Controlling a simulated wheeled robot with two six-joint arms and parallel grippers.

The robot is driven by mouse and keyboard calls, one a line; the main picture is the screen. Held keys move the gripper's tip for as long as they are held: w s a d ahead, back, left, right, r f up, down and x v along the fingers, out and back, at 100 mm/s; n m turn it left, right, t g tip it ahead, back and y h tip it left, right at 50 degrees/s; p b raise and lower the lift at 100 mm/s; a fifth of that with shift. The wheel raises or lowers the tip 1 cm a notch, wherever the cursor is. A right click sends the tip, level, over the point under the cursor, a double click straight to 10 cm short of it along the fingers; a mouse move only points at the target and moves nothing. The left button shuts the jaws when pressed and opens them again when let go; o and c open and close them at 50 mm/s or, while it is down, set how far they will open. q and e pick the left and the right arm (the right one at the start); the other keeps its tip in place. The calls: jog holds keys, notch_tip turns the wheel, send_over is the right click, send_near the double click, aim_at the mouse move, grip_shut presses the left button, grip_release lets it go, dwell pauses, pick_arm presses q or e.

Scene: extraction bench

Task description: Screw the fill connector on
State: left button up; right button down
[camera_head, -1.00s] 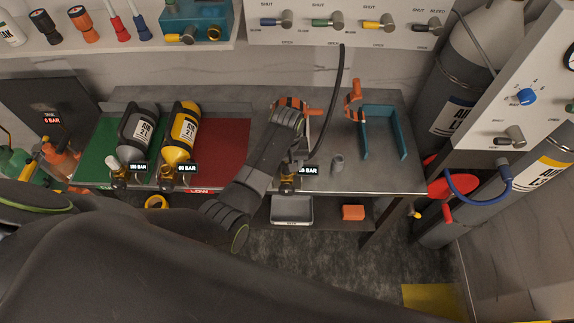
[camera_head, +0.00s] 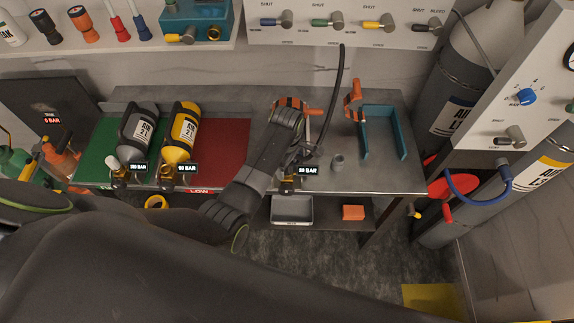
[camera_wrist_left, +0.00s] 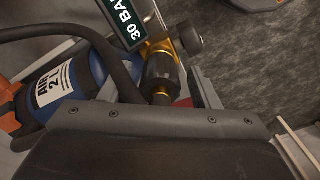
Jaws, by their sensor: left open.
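The fill connector (camera_wrist_left: 161,70) is a dark ribbed collar with brass at its end. In the left wrist view it sits against the brass valve (camera_wrist_left: 157,48) of a blue cylinder (camera_wrist_left: 83,80) labelled AIR; I cannot tell how far the threads engage. A black hose (camera_wrist_left: 112,58) runs over the cylinder; it hangs from above in the head view (camera_head: 341,80). My left gripper (camera_head: 294,160) is open at the connector, its fingertips mostly hidden behind my arm in the head view. A display (camera_wrist_left: 128,22) by the valve reads 30 BAR. My right gripper is not in view.
A grey cylinder (camera_head: 139,133) and a yellow cylinder (camera_head: 182,131) lie on green and red mats to the left. A small grey cup (camera_head: 338,162) and an empty blue bracket (camera_head: 405,145) stand to the right. An orange clamp (camera_head: 290,103) is behind my arm.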

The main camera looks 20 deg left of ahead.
pick_arm(q)
jog(key=c, duration=1.1)
jog(key=m, duration=0.4)
jog(key=o, duration=1.2)
jog(key=shift+c, duration=0.2)
